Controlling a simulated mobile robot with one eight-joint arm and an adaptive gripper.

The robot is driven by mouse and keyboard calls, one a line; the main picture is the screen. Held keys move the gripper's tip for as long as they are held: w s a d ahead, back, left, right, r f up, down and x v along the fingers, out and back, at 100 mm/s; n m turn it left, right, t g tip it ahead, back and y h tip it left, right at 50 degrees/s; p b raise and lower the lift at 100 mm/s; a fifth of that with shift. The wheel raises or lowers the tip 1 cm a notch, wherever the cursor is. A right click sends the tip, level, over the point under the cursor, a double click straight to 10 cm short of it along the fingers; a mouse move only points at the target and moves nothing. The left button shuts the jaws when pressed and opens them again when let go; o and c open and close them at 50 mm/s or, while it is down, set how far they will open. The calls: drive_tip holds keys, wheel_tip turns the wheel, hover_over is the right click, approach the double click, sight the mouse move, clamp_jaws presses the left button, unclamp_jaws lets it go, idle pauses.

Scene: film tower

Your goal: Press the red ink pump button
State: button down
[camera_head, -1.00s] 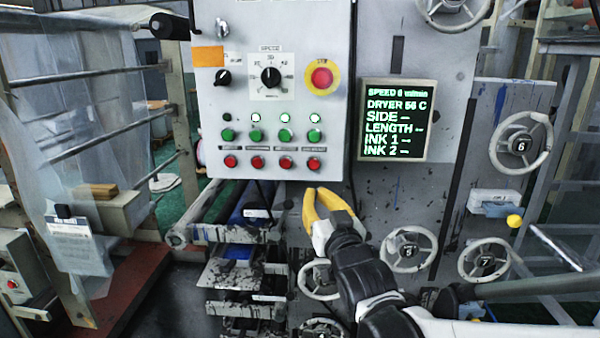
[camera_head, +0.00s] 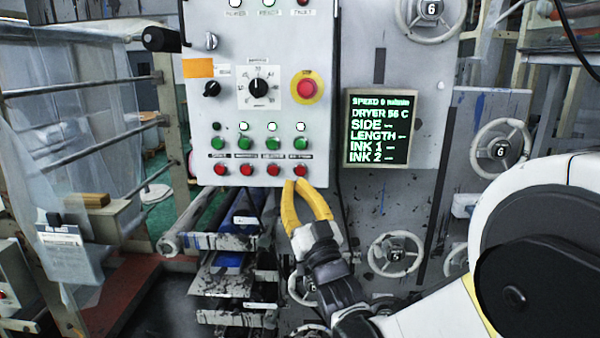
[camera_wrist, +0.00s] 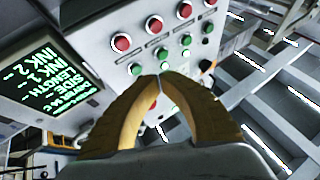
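A row of red buttons runs along the bottom of the grey control panel (camera_head: 320,120). The rightmost red button (camera_head: 301,171) is closest to my gripper; in the wrist view it is the one nearest the display (camera_wrist: 122,43). The labels are too small to read, so I cannot tell which is the ink pump button. My gripper (camera_head: 296,183), with yellow fingers, is just below the rightmost button in the head view. In the wrist view its fingertips (camera_wrist: 163,76) meet, with nothing between them, and overlap the panel near the green buttons. Contact with a button is not visible.
Green buttons (camera_head: 273,144) sit above the red row. A red emergency stop (camera_head: 307,88) on a yellow disc and a black dial (camera_head: 259,88) are higher up. A display (camera_head: 378,130) stands right of the panel. Rollers (camera_head: 215,230) and handwheels (camera_head: 396,254) lie below.

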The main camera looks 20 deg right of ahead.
approach(291, 159)
drive_tip(key=shift+r+x, duration=0.15)
drive_tip(key=shift+x, duration=1)
drive_tip(key=shift+r+x, duration=0.15)
drive_tip(key=shift+x, duration=1)
drive_tip(key=shift+s+a, duration=0.15)
drive_tip(key=shift+a, duration=0.05)
drive_tip(key=shift+w+d+b, duration=0.1)
drive_tip(key=shift+w+b, duration=0.2)
drive_tip(key=shift+w, duration=0.05)
drive_tip(key=shift+w+d, duration=0.15)
drive_tip(key=shift+w, duration=0.3)
drive_tip(key=shift+s, duration=0.1)
idle(0.3)
drive_tip(key=shift+s+a, duration=0.3)
drive_tip(key=shift+s, duration=0.45)
drive_tip(key=shift+s+a, duration=0.25)
drive_tip(key=shift+s, duration=0.55)
drive_tip(key=shift+s+a, duration=0.25)
drive_tip(key=shift+s, duration=0.55)
drive_tip(key=shift+s+a, duration=0.25)
drive_tip(key=shift+s, duration=0.55)
idle(0.9)
